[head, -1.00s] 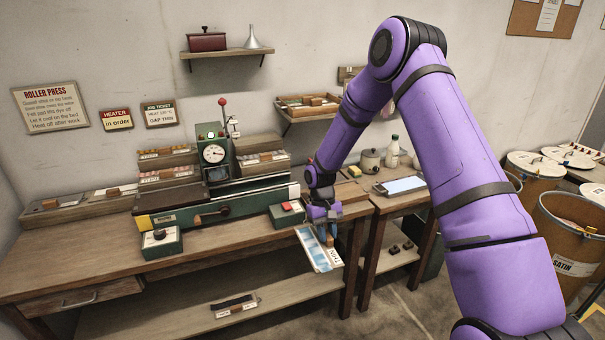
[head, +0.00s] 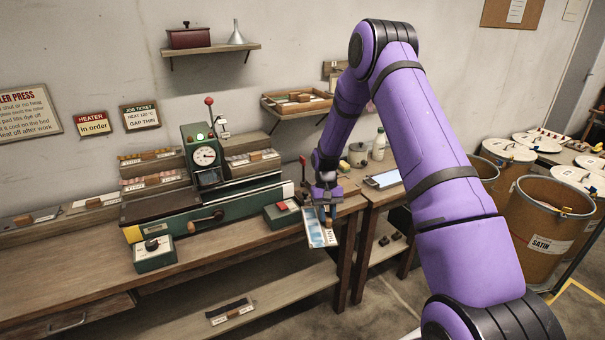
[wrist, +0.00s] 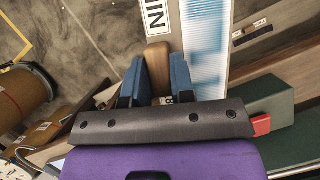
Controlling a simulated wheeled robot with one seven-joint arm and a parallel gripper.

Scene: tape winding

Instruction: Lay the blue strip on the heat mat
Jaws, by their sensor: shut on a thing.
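My gripper (head: 328,205) is shut on the wooden handle (wrist: 158,58) of a flat strip (head: 314,232) with a pale blue striped face and a white label reading THIN. In the wrist view the strip (wrist: 205,42) lies beyond the blue fingers, with part of its label cut off by the frame edge. The strip hangs tilted at the bench's front edge, just right of the box with the red button. A flat pad with a pale blue-white face (head: 384,180) lies on the right-hand table; I cannot tell whether it is the heat mat.
The green roller press (head: 215,207) stands left of my gripper, with racks of labelled strips around it. The red-button box (head: 283,214) is close to the held strip. A jar (head: 358,154) and bottle (head: 379,143) stand behind the pad. Bins (head: 540,225) stand at right.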

